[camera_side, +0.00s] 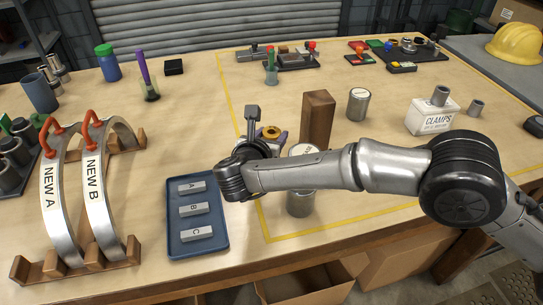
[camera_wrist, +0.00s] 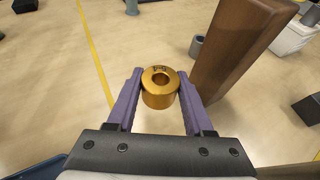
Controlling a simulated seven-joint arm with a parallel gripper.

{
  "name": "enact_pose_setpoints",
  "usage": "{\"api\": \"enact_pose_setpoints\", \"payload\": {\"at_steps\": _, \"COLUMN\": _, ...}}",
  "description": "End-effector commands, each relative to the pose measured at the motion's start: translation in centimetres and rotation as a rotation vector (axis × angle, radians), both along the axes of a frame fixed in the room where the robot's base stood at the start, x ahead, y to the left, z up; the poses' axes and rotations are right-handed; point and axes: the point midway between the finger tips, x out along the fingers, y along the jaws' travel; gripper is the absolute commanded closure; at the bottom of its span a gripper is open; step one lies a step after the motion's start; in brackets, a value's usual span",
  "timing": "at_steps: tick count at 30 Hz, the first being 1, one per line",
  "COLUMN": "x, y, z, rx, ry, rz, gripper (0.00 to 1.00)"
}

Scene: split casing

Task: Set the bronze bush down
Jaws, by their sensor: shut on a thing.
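The bronze bush (camera_wrist: 160,98) is a short gold-coloured ring with a central hole. It sits between the purple fingers of my gripper (camera_wrist: 160,84), which are shut on its sides. In the side view the bush (camera_side: 270,132) shows just beyond my wrist, left of the wooden block, with its hole facing up. My gripper (camera_side: 272,138) is partly hidden there by my own arm. The bush looks upright. I cannot tell for sure whether its underside touches the table or hangs above it.
A tall wooden block (camera_side: 317,121) stands close to the right of my gripper. A blue tray (camera_side: 181,247) with lettered bars lies to the left. Another cylinder (camera_side: 358,105) stands beyond the block.

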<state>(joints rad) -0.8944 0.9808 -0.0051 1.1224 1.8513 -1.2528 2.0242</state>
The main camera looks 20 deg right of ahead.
Motion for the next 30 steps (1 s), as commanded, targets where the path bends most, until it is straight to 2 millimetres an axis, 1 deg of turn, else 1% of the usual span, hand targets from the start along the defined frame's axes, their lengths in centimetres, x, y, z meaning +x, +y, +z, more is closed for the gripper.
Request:
{"api": "enact_pose_setpoints", "payload": {"at_steps": 3, "x": 0.1, "y": 0.0, "z": -1.5, "rx": 0.002, "ry": -0.002, "rz": 0.001, "gripper": 1.00}}
{"api": "enact_pose_setpoints", "payload": {"at_steps": 8, "x": 0.1, "y": 0.0, "z": -2.4, "rx": 0.002, "ry": -0.004, "rz": 0.001, "gripper": 1.00}}
{"api": "enact_pose_setpoints", "payload": {"at_steps": 10, "x": 0.1, "y": 0.0, "z": -3.1, "rx": 0.000, "ry": -0.003, "rz": 0.001, "gripper": 1.00}}
{"api": "enact_pose_setpoints", "payload": {"at_steps": 16, "x": 0.1, "y": 0.0, "z": -5.7, "rx": 0.000, "ry": -0.001, "rz": 0.002, "gripper": 1.00}}
{"api": "enact_pose_setpoints", "payload": {"at_steps": 28, "x": 0.1, "y": 0.0, "z": -6.2, "rx": 0.003, "ry": -0.003, "rz": 0.002, "gripper": 1.00}}
{"api": "enact_pose_setpoints", "payload": {"at_steps": 29, "x": 0.1, "y": 0.0, "z": -6.3, "rx": 0.001, "ry": -0.001, "rz": 0.001, "gripper": 0.43}}
{"api": "enact_pose_setpoints", "payload": {"at_steps": 30, "x": 0.1, "y": 0.0, "z": -6.3, "rx": 0.001, "ry": -0.001, "rz": 0.001, "gripper": 0.36}}
